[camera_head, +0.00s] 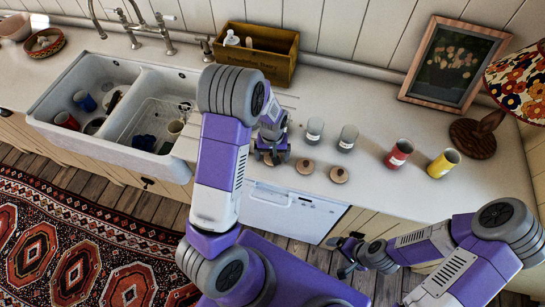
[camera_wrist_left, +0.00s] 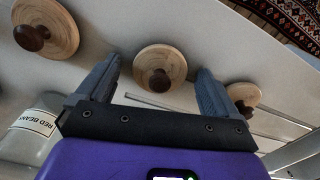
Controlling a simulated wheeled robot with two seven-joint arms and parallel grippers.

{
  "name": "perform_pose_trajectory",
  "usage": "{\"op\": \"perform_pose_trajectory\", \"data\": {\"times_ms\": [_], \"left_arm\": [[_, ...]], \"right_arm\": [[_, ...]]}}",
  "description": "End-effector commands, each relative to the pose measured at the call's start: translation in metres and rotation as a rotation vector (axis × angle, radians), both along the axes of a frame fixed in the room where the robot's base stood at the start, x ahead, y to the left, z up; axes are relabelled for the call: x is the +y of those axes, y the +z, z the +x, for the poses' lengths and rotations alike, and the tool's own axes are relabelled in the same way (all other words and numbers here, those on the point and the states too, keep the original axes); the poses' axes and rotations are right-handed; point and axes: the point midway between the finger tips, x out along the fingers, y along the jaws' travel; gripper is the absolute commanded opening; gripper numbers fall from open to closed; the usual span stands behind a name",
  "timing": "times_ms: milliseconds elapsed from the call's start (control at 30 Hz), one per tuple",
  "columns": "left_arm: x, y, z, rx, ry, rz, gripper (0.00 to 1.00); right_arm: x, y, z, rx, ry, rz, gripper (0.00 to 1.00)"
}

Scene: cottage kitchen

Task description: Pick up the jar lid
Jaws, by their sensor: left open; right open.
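Three round wooden jar lids with dark knobs lie on the white counter near its front edge. The right one (camera_head: 339,175) and the middle one (camera_head: 305,166) show clearly in the head view; the left one is mostly hidden behind my left gripper (camera_head: 272,157). In the left wrist view, the lids are at left (camera_wrist_left: 62,22), middle (camera_wrist_left: 160,62) and right (camera_wrist_left: 243,93). The open left fingers (camera_wrist_left: 156,75) appear on both sides of the middle lid and hold nothing. My right gripper (camera_head: 346,256) is open and empty, low in front of the counter.
Glass jars (camera_head: 314,131) stand behind the lids; one labelled RED BEANS (camera_wrist_left: 32,125) shows in the wrist view. The sink (camera_head: 65,128) is left, a wooden box (camera_head: 257,52) at back.

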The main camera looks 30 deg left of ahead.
Motion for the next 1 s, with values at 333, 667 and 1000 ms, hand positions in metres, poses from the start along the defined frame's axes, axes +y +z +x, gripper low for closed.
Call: {"op": "perform_pose_trajectory", "data": {"times_ms": [333,667,1000], "left_arm": [[0.000,-0.001,0.000,-0.001,0.000,0.000,0.77],[0.000,-0.001,0.000,-0.001,0.000,0.000,0.34],[0.000,0.019,0.002,-0.006,-0.002,0.000,0.34]], "right_arm": [[0.000,0.000,0.000,0.000,0.000,0.000,0.93],[0.000,0.000,0.000,0.000,0.000,0.000,0.93],[0.000,0.002,0.000,0.000,0.000,0.000,0.93]]}}
